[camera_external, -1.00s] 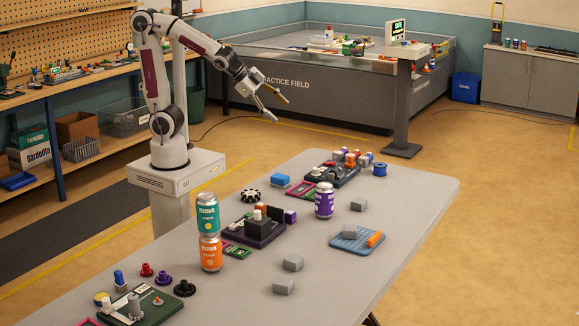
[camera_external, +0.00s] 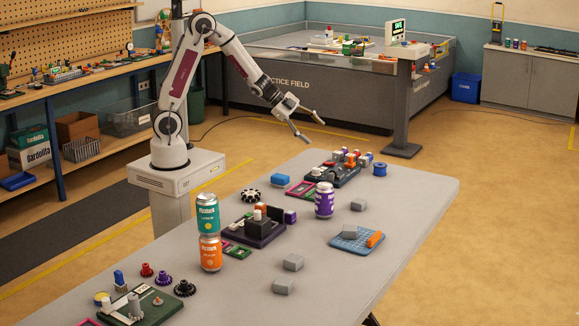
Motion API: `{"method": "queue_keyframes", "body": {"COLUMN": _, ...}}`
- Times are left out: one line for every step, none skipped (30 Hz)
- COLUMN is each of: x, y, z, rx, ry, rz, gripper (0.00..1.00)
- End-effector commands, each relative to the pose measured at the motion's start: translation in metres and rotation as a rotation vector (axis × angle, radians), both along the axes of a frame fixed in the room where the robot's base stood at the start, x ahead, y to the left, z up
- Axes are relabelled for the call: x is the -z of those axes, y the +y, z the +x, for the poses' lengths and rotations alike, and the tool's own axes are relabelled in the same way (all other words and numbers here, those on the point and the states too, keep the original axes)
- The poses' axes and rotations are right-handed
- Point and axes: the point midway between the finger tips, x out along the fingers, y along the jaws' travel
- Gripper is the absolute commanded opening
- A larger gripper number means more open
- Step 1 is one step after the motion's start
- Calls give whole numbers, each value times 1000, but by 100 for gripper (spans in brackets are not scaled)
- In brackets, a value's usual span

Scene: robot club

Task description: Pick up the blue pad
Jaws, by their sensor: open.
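The blue pad (camera_external: 358,247) is a flat, grid-marked square lying on the grey table, right of the middle. A grey block (camera_external: 349,232) and an orange block (camera_external: 375,239) sit on it and cover part of its surface. My gripper (camera_external: 315,131) is open and empty, its two fingers spread. It is in the air near the table's far edge, well above and behind the pad in the picture.
A purple can (camera_external: 324,200) stands left of the pad, and a teal can (camera_external: 208,213) stands on an orange can (camera_external: 210,252) further left. Loose grey blocks (camera_external: 293,262) lie nearby. A cluttered dark tray (camera_external: 346,177) and a blue spool (camera_external: 380,169) are at the far end.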

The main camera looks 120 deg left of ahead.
Motion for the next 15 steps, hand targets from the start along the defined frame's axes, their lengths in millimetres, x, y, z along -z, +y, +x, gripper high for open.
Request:
{"method": "queue_keyframes", "body": {"x": 12, "y": 6, "z": -3, "rx": 12, "ry": -1, "rz": -12, "gripper": 62}}
{"method": "queue_keyframes", "body": {"x": 17, "y": 9, "z": -4, "rx": 25, "ry": -2, "rz": -17, "gripper": 62}}
{"method": "queue_keyframes", "body": {"x": 25, "y": 12, "z": -6, "rx": 38, "ry": -7, "rz": -27, "gripper": 62}}
{"method": "queue_keyframes", "body": {"x": 30, "y": 13, "z": -7, "rx": 50, "ry": -10, "rz": -34, "gripper": 62}}
{"method": "queue_keyframes", "body": {"x": 35, "y": 15, "z": -8, "rx": 61, "ry": -14, "rz": -40, "gripper": 62}}
{"method": "queue_keyframes", "body": {"x": 43, "y": 17, "z": -10, "rx": 75, "ry": -20, "rz": -51, "gripper": 62}}
{"method": "queue_keyframes", "body": {"x": 48, "y": 19, "z": -12, "rx": 87, "ry": -23, "rz": -59, "gripper": 62}}
{"method": "queue_keyframes", "body": {"x": 54, "y": 20, "z": -14, "rx": 97, "ry": -29, "rz": -68, "gripper": 62}}
{"method": "queue_keyframes", "body": {"x": 61, "y": 21, "z": -17, "rx": 112, "ry": -36, "rz": -81, "gripper": 62}}
{"method": "queue_keyframes", "body": {"x": 66, "y": 22, "z": -19, "rx": 123, "ry": -40, "rz": -91, "gripper": 62}}
{"method": "queue_keyframes", "body": {"x": 72, "y": 22, "z": -22, "rx": 133, "ry": -45, "rz": -102, "gripper": 62}}
{"method": "queue_keyframes", "body": {"x": 78, "y": 23, "z": -25, "rx": 147, "ry": -55, "rz": -114, "gripper": 62}}
{"method": "queue_keyframes", "body": {"x": 83, "y": 23, "z": -27, "rx": 158, "ry": -62, "rz": -127, "gripper": 62}}
{"method": "queue_keyframes", "body": {"x": 89, "y": 24, "z": -30, "rx": 168, "ry": -67, "rz": -136, "gripper": 62}}
{"method": "queue_keyframes", "body": {"x": 95, "y": 23, "z": -34, "rx": 182, "ry": -77, "rz": -153, "gripper": 62}}
